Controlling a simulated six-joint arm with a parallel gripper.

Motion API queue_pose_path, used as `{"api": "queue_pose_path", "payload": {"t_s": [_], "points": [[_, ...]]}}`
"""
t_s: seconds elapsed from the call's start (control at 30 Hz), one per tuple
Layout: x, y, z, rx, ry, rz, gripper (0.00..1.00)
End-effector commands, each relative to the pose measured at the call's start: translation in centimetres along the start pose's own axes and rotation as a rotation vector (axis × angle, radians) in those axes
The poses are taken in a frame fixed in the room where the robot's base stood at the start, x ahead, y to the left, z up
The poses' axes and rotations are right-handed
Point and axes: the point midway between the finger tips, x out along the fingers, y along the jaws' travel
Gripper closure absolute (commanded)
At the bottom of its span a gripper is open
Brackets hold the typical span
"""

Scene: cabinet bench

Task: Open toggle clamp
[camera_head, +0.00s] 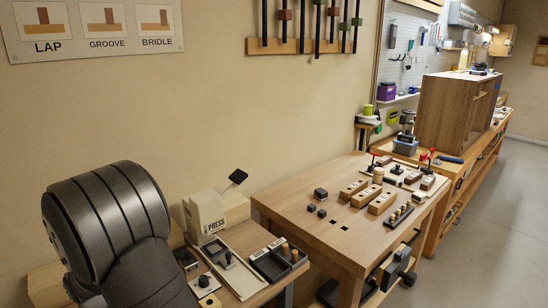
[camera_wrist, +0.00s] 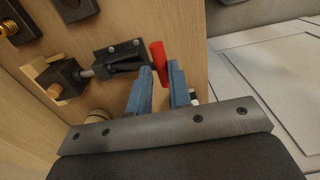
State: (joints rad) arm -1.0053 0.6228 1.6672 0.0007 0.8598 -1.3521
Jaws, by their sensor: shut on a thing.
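In the wrist view a black toggle clamp (camera_wrist: 121,54) is fixed to a light wood board (camera_wrist: 62,22). A metal rod runs left from the clamp to a dark block (camera_wrist: 62,78) with a brass-coloured knob. The clamp's red handle (camera_wrist: 157,52) rises between the blue fingers of my gripper (camera_wrist: 161,72). In the head view my gripper does not show, and I cannot tell which fitting there is this clamp.
In the wrist view another dark fitting with brass (camera_wrist: 10,27) sits at the upper left, and a pale floor lies right of the board edge. In the head view a wooden bench (camera_head: 300,204) holds several blocks, and a cabinet box (camera_head: 445,108) stands farther back.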

Motion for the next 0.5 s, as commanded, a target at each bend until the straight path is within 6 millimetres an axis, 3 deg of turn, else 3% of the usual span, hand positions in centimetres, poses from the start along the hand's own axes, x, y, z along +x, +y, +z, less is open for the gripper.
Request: {"api": "queue_pose_path", "payload": {"t_s": [0.5], "points": [[-1.7,1.4,0.0,0.001,0.002,0.014,0.83]]}}
